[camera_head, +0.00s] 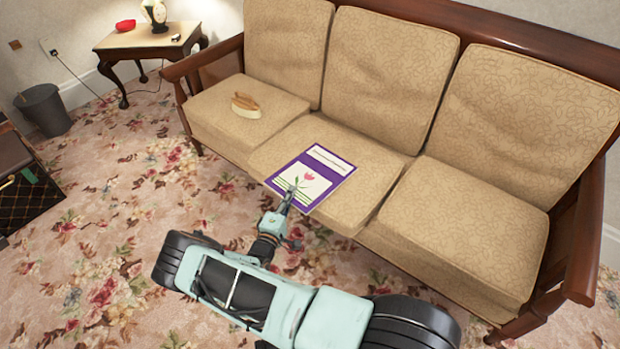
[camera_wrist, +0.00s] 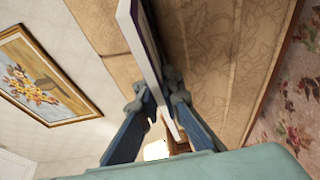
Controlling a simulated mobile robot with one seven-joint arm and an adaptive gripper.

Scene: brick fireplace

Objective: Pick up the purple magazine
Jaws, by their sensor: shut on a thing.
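The purple magazine (camera_head: 315,176) has a white title box and a pink flower on its cover. In the head view it is at the front of the sofa's middle seat cushion, its near edge at my gripper (camera_head: 290,190). In the wrist view the magazine (camera_wrist: 143,40) shows edge-on as a thin white and purple slab. My gripper (camera_wrist: 158,98) is shut on it, with a finger on each side. I cannot tell whether the magazine still touches the cushion.
The beige sofa (camera_head: 438,228) has wooden arms. A brown-and-cream brush-like object (camera_head: 246,105) lies on its left cushion. Floral carpet (camera_head: 110,240) lies open at left.

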